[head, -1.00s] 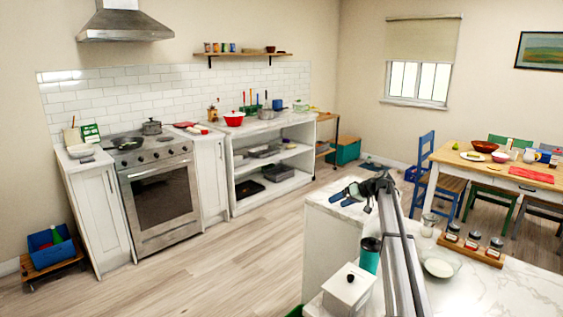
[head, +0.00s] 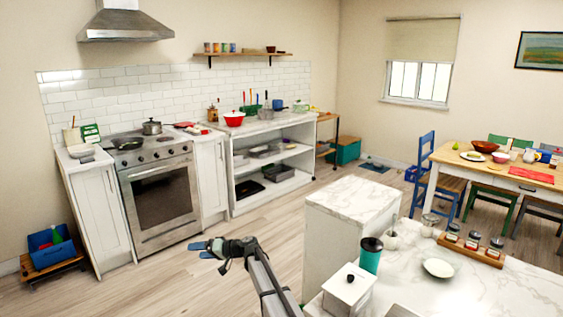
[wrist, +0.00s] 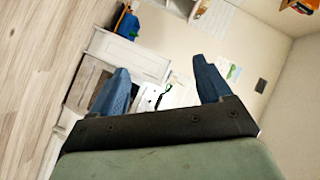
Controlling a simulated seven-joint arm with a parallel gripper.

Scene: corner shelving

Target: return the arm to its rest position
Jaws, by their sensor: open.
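My gripper (head: 203,249) is out over the open floor in the head view, left of the marble island, with its blue fingers pointing left toward the stove. In the wrist view my gripper (wrist: 160,85) shows two blue fingers spread wide apart with nothing between them. Beyond the fingers the kitchen cabinets and wall appear tilted. My arm rises from the bottom edge of the head view.
The marble island (head: 355,204) stands right of my arm, with a white canister (head: 347,290), a teal tumbler (head: 369,256), a plate (head: 438,268) and a spice rack (head: 470,249). The stove (head: 160,192) is at the left. The floor between is clear.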

